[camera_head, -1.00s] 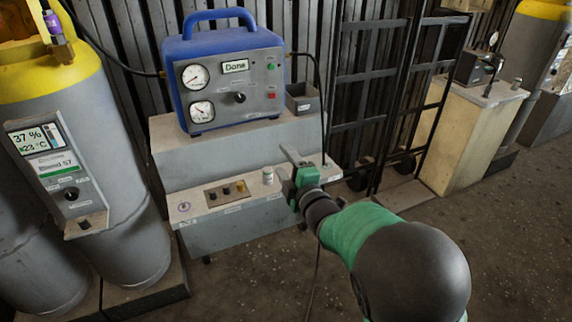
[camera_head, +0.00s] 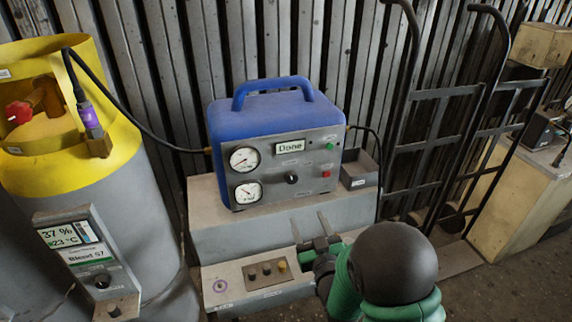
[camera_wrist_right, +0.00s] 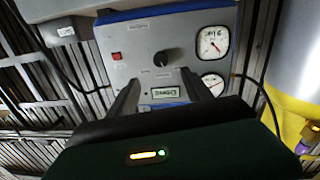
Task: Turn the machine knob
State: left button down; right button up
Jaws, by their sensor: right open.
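The blue machine (camera_head: 262,112) has a grey front panel with two dials, a "Done" display (camera_head: 290,148) and a black knob (camera_head: 291,178). The panel appears upside down in the right wrist view, with the same knob (camera_wrist_right: 167,57) between the red button and the dials. My right gripper (camera_head: 309,222) is open and empty, below and slightly right of the knob, fingers pointing up toward the machine. In the right wrist view its two fingers (camera_wrist_right: 160,82) are apart on either side of the display, not touching the knob. My left gripper is not in view.
A grey stepped console (camera_head: 280,222) carries the machine and has small knobs (camera_head: 267,272) on its lower ledge. A yellow-topped cylinder (camera_head: 115,165) with its own panel stands left. An open grey box (camera_head: 360,170) sits right of the machine, near a black hand truck (camera_head: 440,150).

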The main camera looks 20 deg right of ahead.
aim_at(292, 181)
jog(key=w, duration=1.6)
jog(key=shift+d+r, duration=0.2)
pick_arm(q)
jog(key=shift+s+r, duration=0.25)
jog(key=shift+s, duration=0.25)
pick_arm(e)
jog(key=shift+s, duration=0.1)
grip_shut()
